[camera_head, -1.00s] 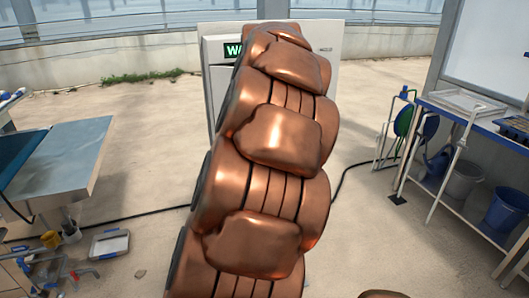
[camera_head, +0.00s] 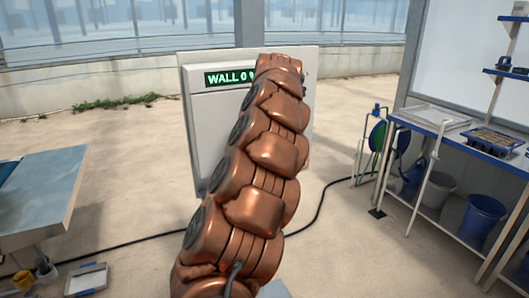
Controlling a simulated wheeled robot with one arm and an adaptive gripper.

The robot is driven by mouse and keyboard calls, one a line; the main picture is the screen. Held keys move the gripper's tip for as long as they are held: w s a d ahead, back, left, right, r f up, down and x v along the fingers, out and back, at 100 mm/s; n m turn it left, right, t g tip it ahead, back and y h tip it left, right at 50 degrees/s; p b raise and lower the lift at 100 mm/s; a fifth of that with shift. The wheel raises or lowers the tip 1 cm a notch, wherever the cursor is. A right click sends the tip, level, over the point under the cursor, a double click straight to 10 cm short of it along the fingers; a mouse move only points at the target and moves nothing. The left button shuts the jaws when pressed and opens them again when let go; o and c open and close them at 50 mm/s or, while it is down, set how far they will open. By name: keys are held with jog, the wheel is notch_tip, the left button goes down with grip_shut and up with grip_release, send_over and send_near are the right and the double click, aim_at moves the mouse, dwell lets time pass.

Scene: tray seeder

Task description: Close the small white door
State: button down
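A white cabinet (camera_head: 203,125) stands ahead of me, with a green lit display (camera_head: 228,77) on its upper front that reads "WALL 0" before my arm covers the rest. A wider pale panel shows around the cabinet's top and sides. The small white door cannot be made out for certain; my copper arm covers the middle and right of the cabinet's front. My arm rises from the bottom centre to the cabinet's upper right. My gripper is hidden beyond the arm's far end, so its fingers and any contact do not show.
A metal-topped table (camera_head: 45,195) stands at the left, with a small white tray (camera_head: 87,279) on the floor near it. A black cable (camera_head: 135,250) crosses the floor. Sandy floor is open on both sides.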

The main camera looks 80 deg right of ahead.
jog(key=shift+w+d, duration=0.1)
jog(key=shift+d, duration=0.2)
jog(key=shift+r, duration=0.1)
dwell(0.3)
jog(key=s+a+r+b, duration=0.3)
jog(key=s+a+r, duration=0.2)
jog(key=r, duration=0.4)
jog(key=shift+s, duration=0.45)
dwell(0.4)
